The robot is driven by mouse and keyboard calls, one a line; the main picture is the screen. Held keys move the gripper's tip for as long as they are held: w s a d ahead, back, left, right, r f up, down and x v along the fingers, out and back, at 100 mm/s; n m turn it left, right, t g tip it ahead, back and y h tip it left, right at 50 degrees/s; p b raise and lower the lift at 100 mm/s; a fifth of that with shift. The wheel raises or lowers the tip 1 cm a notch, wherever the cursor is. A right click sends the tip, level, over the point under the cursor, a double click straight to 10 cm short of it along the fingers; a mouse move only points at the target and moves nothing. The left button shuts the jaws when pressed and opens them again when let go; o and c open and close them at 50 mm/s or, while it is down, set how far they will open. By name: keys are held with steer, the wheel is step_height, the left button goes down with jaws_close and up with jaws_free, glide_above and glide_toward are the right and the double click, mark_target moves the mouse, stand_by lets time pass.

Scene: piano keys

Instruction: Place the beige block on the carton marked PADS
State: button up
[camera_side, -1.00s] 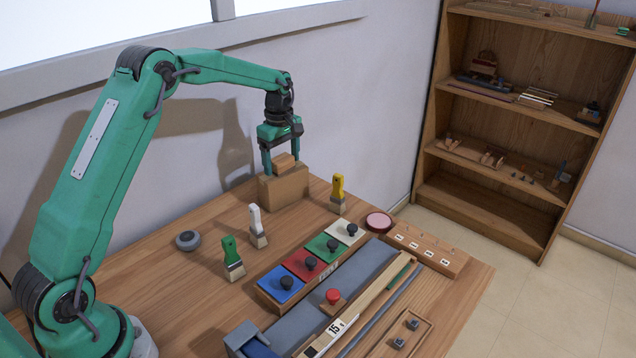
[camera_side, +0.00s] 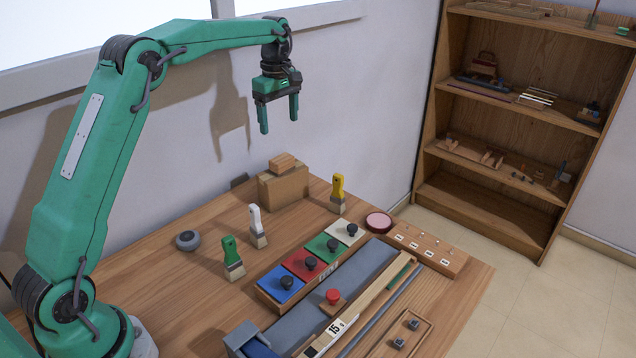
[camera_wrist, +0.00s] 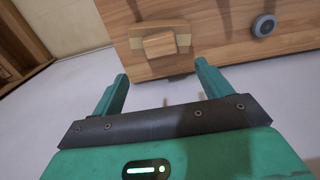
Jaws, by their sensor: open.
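The beige block (camera_side: 283,161) lies on top of the brown carton (camera_side: 286,188) at the back of the table. In the wrist view the block (camera_wrist: 159,45) sits on the carton's top, with the carton's edge (camera_wrist: 183,42) showing beside it. No PADS marking is readable on the carton's visible faces. My gripper (camera_side: 279,129) is open and empty, in the air well above the block and carton. In the wrist view its two fingers (camera_wrist: 161,86) are spread apart with nothing between them.
White (camera_side: 257,226), green (camera_side: 232,258) and yellow (camera_side: 338,194) brushes stand on the table near the carton. A round grey object (camera_side: 188,240) lies to the left. A row of coloured tiles with dark knobs (camera_side: 309,263) is in front. The wall is close behind the carton.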

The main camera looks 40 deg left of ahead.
stand_by(0.6)
steer(key=s+d+r+m+t, duration=0.1)
steer(key=s+d+r+m, duration=0.35)
steer(key=s, duration=0.35)
steer(key=s+d+r+m+t, duration=0.2)
steer(key=s+d+r+m, duration=0.25)
steer(key=s, duration=0.35)
steer(key=s+d+f+m+t, duration=0.1)
steer(key=s+d+f+m, duration=0.1)
steer(key=s, duration=0.6)
steer(key=s+d+f+m+t, duration=0.1)
steer(key=s+d+f+m, duration=0.1)
steer(key=s+f+m, duration=0.2)
steer(key=s+m, duration=0.3)
steer(key=s, duration=0.2)
steer(key=shift+f+t, duration=0.15)
steer(key=shift+t, duration=0.15)
